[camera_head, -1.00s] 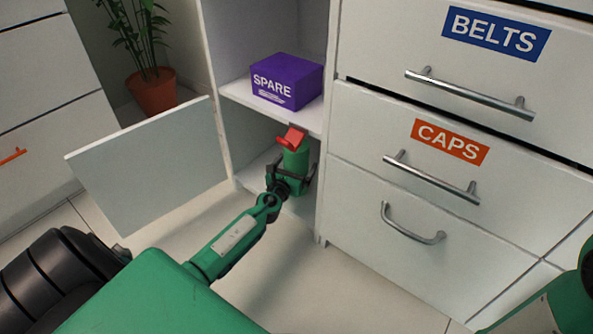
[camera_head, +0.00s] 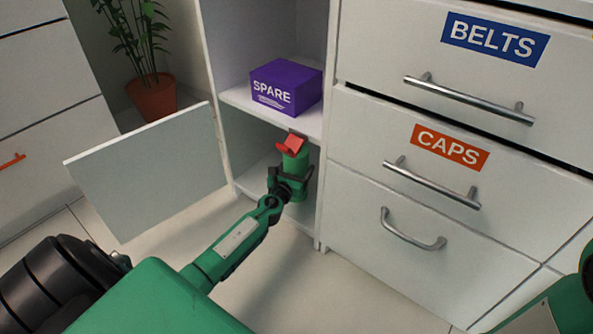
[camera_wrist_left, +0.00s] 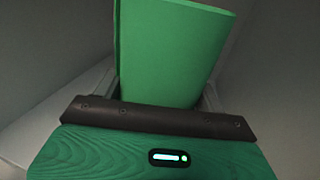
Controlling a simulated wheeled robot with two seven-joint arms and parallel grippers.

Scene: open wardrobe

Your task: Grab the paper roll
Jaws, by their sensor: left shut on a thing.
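The paper roll is a green upright cylinder (camera_head: 297,163) in the lower compartment of the open cabinet, under the shelf. My left gripper (camera_head: 292,180) reaches in from the front and is shut on the roll around its middle. In the left wrist view the roll's green side (camera_wrist_left: 172,50) fills the space between the fingers, just beyond the dark gripper edge. The gripper hides part of the roll in the head view. A small red piece (camera_head: 291,144) shows at the top of the roll. My right gripper is out of view.
A purple SPARE box (camera_head: 286,88) sits on the shelf above. The open white door (camera_head: 150,170) stands to the left of my arm. Drawers with metal handles (camera_head: 431,185) stand to the right. A potted plant (camera_head: 153,95) is behind the door. The floor in front is clear.

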